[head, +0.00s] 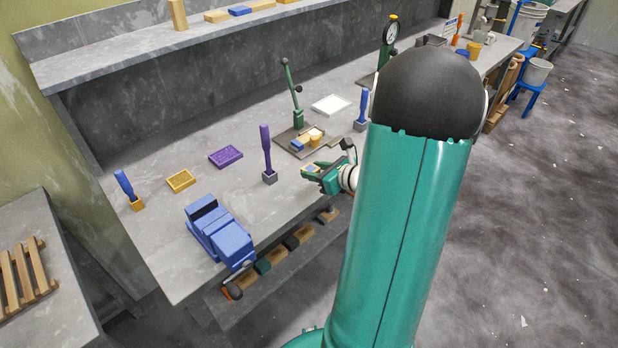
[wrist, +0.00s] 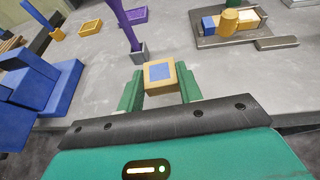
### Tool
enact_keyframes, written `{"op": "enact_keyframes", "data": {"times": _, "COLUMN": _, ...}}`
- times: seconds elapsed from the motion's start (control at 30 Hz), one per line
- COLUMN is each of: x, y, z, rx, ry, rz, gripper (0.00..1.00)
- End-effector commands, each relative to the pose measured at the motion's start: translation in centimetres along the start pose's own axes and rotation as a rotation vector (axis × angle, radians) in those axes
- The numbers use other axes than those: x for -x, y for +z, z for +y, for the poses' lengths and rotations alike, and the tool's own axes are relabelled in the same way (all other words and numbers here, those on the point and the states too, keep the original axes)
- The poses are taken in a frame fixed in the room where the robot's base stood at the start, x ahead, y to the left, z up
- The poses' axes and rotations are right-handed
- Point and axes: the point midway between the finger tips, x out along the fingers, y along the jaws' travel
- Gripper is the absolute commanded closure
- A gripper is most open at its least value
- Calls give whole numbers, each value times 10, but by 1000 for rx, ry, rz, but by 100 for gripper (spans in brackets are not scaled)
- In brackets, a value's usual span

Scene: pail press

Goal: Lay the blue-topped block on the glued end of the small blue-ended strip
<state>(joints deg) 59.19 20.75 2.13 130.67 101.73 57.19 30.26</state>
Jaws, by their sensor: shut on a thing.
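My gripper (wrist: 161,88) is shut on the blue-topped block (wrist: 159,73), a wooden block with a blue square on its top face. The block sits level between the green fingers, over the bench's front part. In the head view my gripper (head: 316,172) is just in front of the press plate, with the block (head: 311,168) at its tip. The small blue-ended strip (wrist: 209,23) lies on the press plate, apart from the held block. Its blue end also shows in the head view (head: 297,145). A yellow-orange cylinder (wrist: 230,19) hides part of it. I cannot make out the glue.
The press (head: 298,117) with its raised lever stands behind the plate (head: 288,136). A purple-handled tool (head: 266,150) stands left of my gripper, and a blue vise (head: 222,238) is farther left. A blue-handled tool (head: 362,108) stands right of the plate.

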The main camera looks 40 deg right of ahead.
Motion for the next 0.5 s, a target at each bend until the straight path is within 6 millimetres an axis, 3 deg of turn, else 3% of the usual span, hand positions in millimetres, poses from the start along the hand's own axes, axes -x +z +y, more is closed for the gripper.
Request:
{"op": "enact_keyframes", "data": {"times": 0.1, "x": 33, "y": 19, "z": 0, "rx": 6, "ry": -6, "rz": -3, "gripper": 86}}
{"op": "enact_keyframes", "data": {"times": 0.3, "x": 88, "y": 19, "z": 3, "rx": 0, "ry": -5, "rz": -1, "gripper": 86}}
{"op": "enact_keyframes", "data": {"times": 0.5, "x": 121, "y": 19, "z": 5, "rx": 0, "ry": -2, "rz": -1, "gripper": 86}}
